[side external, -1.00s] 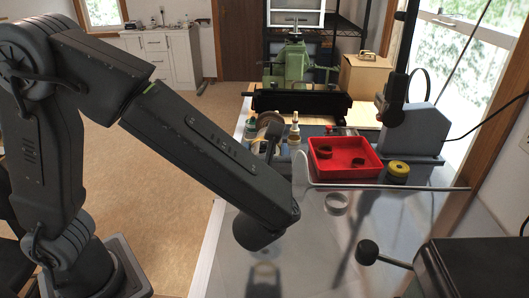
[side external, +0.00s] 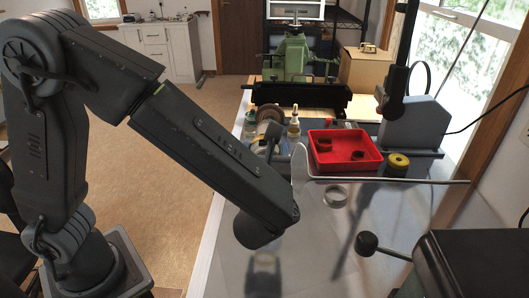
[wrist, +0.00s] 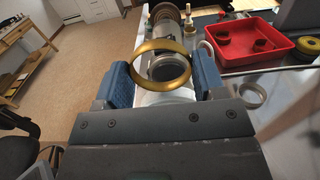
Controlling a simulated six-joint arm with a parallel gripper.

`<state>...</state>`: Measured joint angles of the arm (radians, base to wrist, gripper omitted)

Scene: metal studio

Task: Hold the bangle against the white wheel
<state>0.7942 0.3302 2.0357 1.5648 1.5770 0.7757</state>
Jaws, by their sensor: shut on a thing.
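In the wrist view, my gripper (wrist: 161,80) has its blue finger pads on both sides of a gold bangle (wrist: 145,47) and is shut on it. The bangle is held up with its opening facing the camera. A white rounded surface (wrist: 165,98), which looks like part of the white wheel, shows below the bangle between the fingers. I cannot tell whether the bangle touches it. In the side view, my forearm hides the bangle and the white wheel.
A bench machine with a brown wheel (side external: 270,113) stands beyond the arm. A red tray (side external: 345,151) holding dark rings, a yellow roll (side external: 397,161), a bottle (side external: 294,124) and a loose silver ring (side external: 335,197) are on the bench. A black-knobbed lever (side external: 368,244) stands at front right.

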